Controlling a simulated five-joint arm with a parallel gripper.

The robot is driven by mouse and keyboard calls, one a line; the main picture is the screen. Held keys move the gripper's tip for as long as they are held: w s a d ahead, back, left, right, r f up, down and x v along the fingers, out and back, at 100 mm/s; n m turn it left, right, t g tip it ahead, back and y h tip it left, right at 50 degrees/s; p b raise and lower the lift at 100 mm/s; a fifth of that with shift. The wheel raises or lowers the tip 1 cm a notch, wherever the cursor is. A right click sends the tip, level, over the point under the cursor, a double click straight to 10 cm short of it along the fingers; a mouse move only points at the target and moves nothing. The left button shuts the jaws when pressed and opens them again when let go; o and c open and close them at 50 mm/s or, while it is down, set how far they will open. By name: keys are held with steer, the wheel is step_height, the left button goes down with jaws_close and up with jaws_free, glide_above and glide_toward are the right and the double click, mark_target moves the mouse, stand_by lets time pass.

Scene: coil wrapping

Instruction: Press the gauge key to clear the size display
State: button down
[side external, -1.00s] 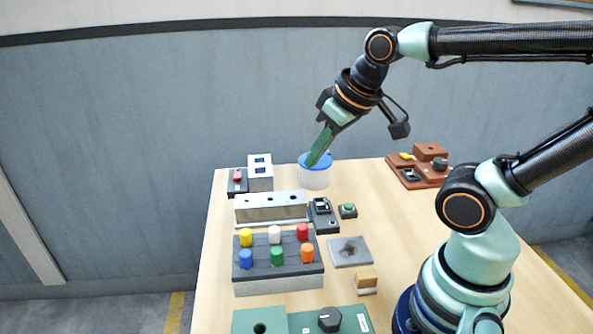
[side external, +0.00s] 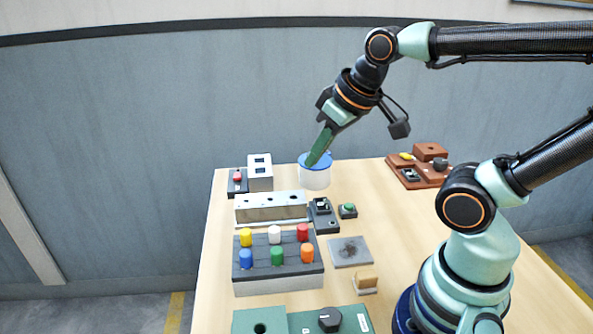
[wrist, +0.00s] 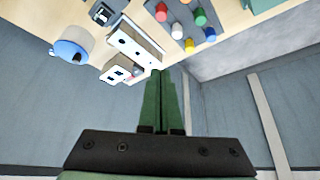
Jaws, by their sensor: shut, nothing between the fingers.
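My gripper (side external: 313,158) points down and left, with its green fingers shut and empty. In the side view its tips overlap the blue-topped white tub at the back of the table. In the wrist view the shut fingers (wrist: 168,85) show apart from that tub. A small dark device (side external: 323,215) with a light panel, which may be the gauge, stands right of the metal block. It also shows in the wrist view (wrist: 102,14). Its key and any reading are too small to make out. A green button (side external: 348,209) on a dark base sits just right of it.
The white tub (side external: 314,179) stands at the back edge. A metal block with holes (side external: 270,212), a rack of coloured pegs (side external: 278,274) and a red-button box (side external: 237,181) fill the left. A grey plate (side external: 338,262) and brown fixtures (side external: 418,172) are on the right.

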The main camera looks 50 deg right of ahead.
stand_by(0.8)
steer(key=m+g+y, duration=0.4)
steer(key=m+g, duration=0.7)
steer(key=m, duration=0.5)
glide_above(349, 206)
steer(key=w, duration=0.1)
step_height(349, 206, down, 11)
steer(key=shift+s+d+f+m+g, duration=0.1)
steer(key=shift+d+f+m+g, duration=0.25)
steer(key=shift+d, duration=0.25)
steer(key=shift+f, duration=4.45)
steer(key=shift+a+f, duration=0.1)
steer(key=shift+f, duration=0.3)
